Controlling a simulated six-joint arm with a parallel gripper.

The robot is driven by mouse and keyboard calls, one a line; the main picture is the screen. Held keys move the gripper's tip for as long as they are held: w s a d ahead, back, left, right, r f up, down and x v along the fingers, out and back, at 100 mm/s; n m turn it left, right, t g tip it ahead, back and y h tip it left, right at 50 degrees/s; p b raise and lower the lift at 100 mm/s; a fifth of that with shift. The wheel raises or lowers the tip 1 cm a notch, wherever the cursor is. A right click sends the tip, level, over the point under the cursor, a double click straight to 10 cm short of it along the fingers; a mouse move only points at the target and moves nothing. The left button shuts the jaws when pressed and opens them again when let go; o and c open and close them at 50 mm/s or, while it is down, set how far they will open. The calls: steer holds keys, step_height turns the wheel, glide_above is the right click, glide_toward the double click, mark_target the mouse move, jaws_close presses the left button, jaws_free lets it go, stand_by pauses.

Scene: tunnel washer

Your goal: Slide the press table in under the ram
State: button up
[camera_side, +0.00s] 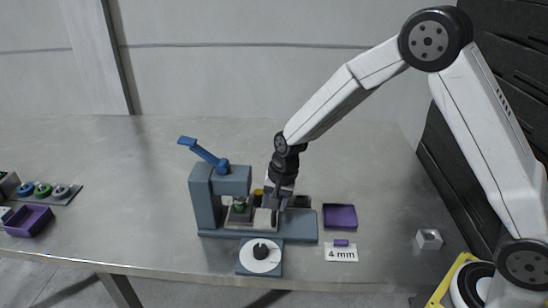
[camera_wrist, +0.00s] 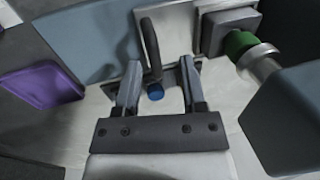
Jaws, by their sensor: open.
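The press (camera_side: 206,200) is a blue-grey frame with a blue lever (camera_side: 205,152) raised to the upper left. Its ram (camera_wrist: 262,60), silver with a green ring, shows at the right in the wrist view. The press table (camera_wrist: 168,30) appears to be the pale metal plate at the top of the wrist view, beside the ram. A dark upright handle (camera_wrist: 150,45) with a blue end stands in front of it. My gripper (camera_wrist: 158,75) is open, its fingers on either side of the handle's lower end; contact cannot be told. In the side view my gripper (camera_side: 274,205) partly hides the table.
A purple tray (camera_side: 340,216) lies right of the press, with a "4 mm" card (camera_side: 341,254) in front. A white dial (camera_side: 260,257) with a black knob sits at the press's front. Coloured rings (camera_side: 42,190) and another purple tray (camera_side: 28,221) are far left. The bench between is clear.

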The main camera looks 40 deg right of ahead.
step_height(320, 180, up, 7)
steer(key=s+d, duration=0.1)
stand_by(0.5)
steer(key=s+d+n, duration=0.3)
steer(key=s+n, duration=0.1)
steer(key=s, duration=0.5)
steer(key=s+d+n+t+h, duration=0.1)
steer(key=s+d+n, duration=0.2)
steer(key=s+n, duration=0.2)
steer(key=s+f, duration=0.1)
steer(key=s, duration=0.2)
steer(key=shift+s+h, duration=0.3)
steer(key=shift+s, duration=0.05)
stand_by(0.4)
